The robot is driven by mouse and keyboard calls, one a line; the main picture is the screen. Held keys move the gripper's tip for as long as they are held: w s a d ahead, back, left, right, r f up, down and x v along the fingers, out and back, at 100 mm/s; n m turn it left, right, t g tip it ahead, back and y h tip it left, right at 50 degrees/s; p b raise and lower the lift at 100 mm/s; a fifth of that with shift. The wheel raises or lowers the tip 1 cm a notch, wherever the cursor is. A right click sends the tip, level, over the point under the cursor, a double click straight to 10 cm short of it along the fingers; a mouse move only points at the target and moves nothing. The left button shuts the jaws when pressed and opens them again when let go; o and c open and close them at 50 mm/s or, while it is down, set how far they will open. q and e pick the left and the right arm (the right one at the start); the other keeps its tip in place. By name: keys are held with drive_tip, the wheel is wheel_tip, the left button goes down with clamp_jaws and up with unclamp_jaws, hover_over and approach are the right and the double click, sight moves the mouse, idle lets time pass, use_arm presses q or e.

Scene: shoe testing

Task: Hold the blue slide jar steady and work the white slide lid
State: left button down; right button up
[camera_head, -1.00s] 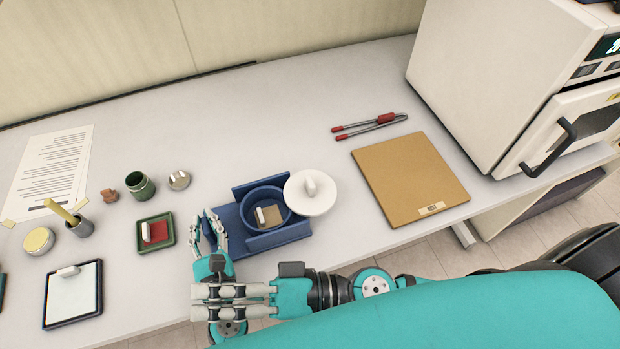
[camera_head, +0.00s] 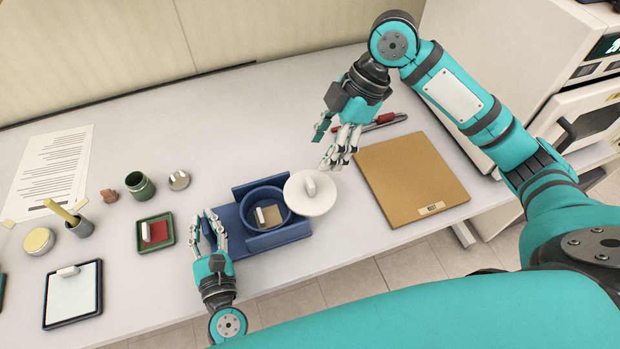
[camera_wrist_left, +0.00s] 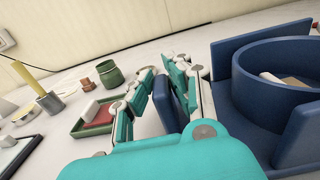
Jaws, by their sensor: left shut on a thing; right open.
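The blue slide jar (camera_head: 244,203) is round and open, and sits in a blue holder with a flat base (camera_head: 232,239); a small tan and white item lies inside it. The white slide lid (camera_head: 318,204), a disc with a knob, is at the jar's right side, overlapping its rim in the head view. My left gripper (camera_head: 209,229) is shut on the left end of the blue holder. In the left wrist view its fingers (camera_wrist_left: 165,100) straddle an upright blue tab. My right gripper (camera_head: 338,158) is open and empty, above and right of the lid.
Red-tipped tongs (camera_head: 385,119) lie behind a tan board (camera_head: 411,174) at right. A white oven stands at the far right. At left are a green tray (camera_head: 168,241), a green pot (camera_head: 139,186), a clipboard (camera_head: 72,297) and a paper sheet (camera_head: 50,170). Table behind the jar is clear.

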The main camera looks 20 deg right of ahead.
sight(310, 180)
drive_tip(key=shift+h, duration=0.3)
drive_tip(key=x, duration=0.7)
drive_tip(key=d+x, duration=0.1)
drive_tip(key=x, duration=0.2)
drive_tip(key=shift+w+a+f, duration=0.1)
drive_tip(key=shift+a+f, duration=0.1)
drive_tip(key=shift+f, duration=0.35)
drive_tip(key=shift+c, duration=0.4)
clamp_jaws()
